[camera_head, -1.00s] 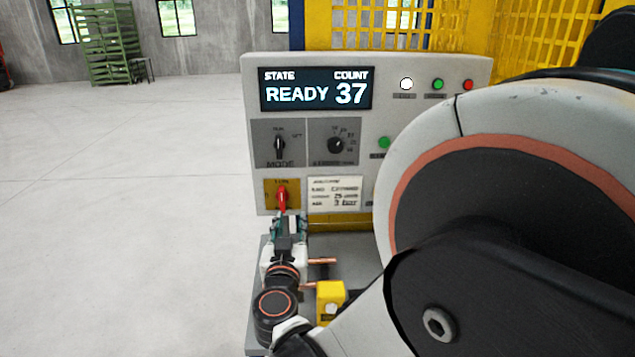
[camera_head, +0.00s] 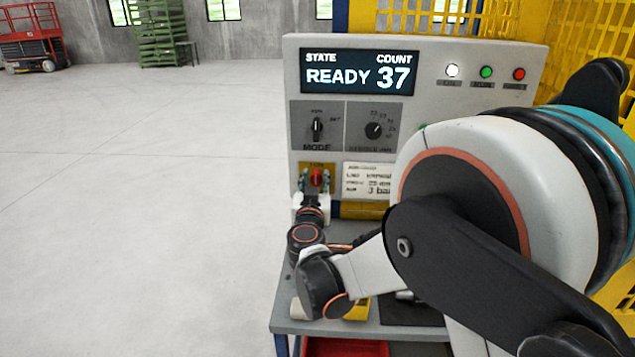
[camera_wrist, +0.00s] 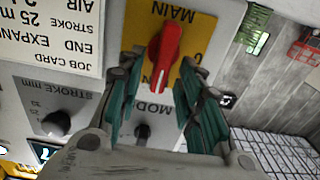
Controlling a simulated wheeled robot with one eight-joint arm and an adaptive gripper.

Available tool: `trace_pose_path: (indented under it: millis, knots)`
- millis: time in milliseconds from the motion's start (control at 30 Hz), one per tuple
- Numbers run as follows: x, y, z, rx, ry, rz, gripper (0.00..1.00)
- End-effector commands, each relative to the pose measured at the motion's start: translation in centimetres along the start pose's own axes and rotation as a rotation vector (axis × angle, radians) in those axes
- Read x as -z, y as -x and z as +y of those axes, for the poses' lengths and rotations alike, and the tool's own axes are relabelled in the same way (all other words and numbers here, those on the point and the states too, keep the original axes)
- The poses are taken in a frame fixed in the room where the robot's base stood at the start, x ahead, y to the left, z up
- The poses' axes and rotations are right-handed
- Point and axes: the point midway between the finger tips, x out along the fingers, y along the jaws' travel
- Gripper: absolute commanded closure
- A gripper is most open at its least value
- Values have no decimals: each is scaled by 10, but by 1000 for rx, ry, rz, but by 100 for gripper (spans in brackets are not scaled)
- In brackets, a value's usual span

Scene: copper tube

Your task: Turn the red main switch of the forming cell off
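The red main switch (camera_head: 317,178) sits on a yellow plate low on the left of the control panel. In the wrist view, the red handle (camera_wrist: 164,56) stands roughly along the plate's upright direction, slightly slanted in the picture, under upside-down "MAIN" lettering. My gripper (camera_wrist: 162,62) is open, with one teal-padded finger on each side of the handle. A gap shows between the handle and both fingers. In the head view my gripper (camera_head: 316,181) is at the switch, with the fingers left and right of it. How deep the fingertips reach is hard to tell.
The MODE knob (camera_head: 317,128) and stroke knob (camera_head: 374,131) are above the switch. The display (camera_head: 357,74) reads READY 37. A job card (camera_wrist: 55,33) is beside the switch. A grey bench (camera_head: 290,325) with a yellow object (camera_head: 357,309) lies below. Open floor is at left.

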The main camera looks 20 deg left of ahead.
Motion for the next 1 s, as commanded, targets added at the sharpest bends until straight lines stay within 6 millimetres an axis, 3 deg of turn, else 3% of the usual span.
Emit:
trace_pose_path:
  millis: [433, 600, 1000]
  knots:
    - [0, -10, 0, 1, 0, 0, 67]
    - [0, -10, 0, 1, 0, 0, 100]
    - [0, -10, -1, 1, 32, 0, 100]
